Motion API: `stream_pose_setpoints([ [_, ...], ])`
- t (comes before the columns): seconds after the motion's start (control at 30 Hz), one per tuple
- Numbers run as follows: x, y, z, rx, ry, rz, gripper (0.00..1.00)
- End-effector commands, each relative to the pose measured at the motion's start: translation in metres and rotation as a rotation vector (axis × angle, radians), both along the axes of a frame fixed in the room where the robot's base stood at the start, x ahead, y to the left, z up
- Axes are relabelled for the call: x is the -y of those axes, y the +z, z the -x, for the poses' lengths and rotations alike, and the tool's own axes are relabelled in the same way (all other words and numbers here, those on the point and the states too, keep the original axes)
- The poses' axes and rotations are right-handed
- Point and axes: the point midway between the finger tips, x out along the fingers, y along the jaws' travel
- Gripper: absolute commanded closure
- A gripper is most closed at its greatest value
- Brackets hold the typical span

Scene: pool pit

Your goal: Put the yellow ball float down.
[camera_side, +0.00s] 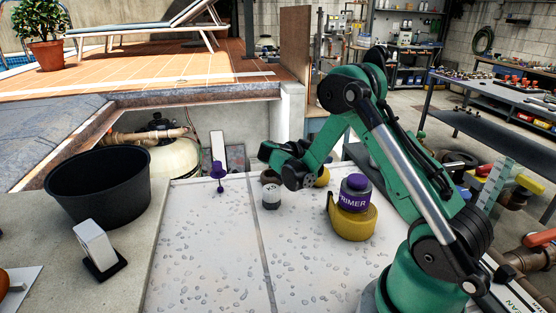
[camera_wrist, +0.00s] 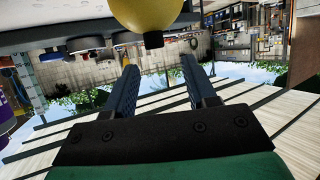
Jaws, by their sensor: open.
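The yellow ball float (camera_side: 323,176) sits low at the far part of the white speckled slab (camera_side: 215,250), partly hidden behind my arm in the side view. In the wrist view the yellow ball (camera_wrist: 150,12), with a dark stub on it, shows at the top edge, cut off by the frame. My gripper (camera_side: 267,150) is above the slab's far edge, left of the ball in the side view. In the wrist view its two blue-black fingers (camera_wrist: 158,75) stand apart with nothing between them. The ball is outside the fingers.
A purple-capped primer can (camera_side: 354,194) stands on a yellow roll (camera_side: 352,222) right of the gripper. A small white-and-dark cup (camera_side: 271,195) is just below the gripper. A purple item (camera_side: 218,172) and a black tub (camera_side: 98,188) are left. The front slab is clear.

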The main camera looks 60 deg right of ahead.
Motion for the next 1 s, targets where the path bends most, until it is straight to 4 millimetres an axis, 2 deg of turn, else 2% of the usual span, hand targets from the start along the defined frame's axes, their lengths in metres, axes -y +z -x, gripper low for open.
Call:
stream_pose_setpoints([
  [0.2, 0.0, 0.035, 0.001, 0.0, 0.0, 0.0, 0.49],
  [0.4, -0.001, 0.051, 0.0, -0.004, 0.009, -0.01, 0.49],
  [0.53, -0.016, 0.059, -0.006, -0.05, 0.112, -0.102, 0.49],
  [0.67, -0.054, 0.068, -0.014, -0.152, 0.37, -0.289, 0.49],
  [0.8, -0.113, 0.074, -0.014, -0.265, 0.747, -0.473, 0.49],
  [1.0, -0.2, 0.076, 0.002, -0.365, 1.303, -0.587, 0.49],
])
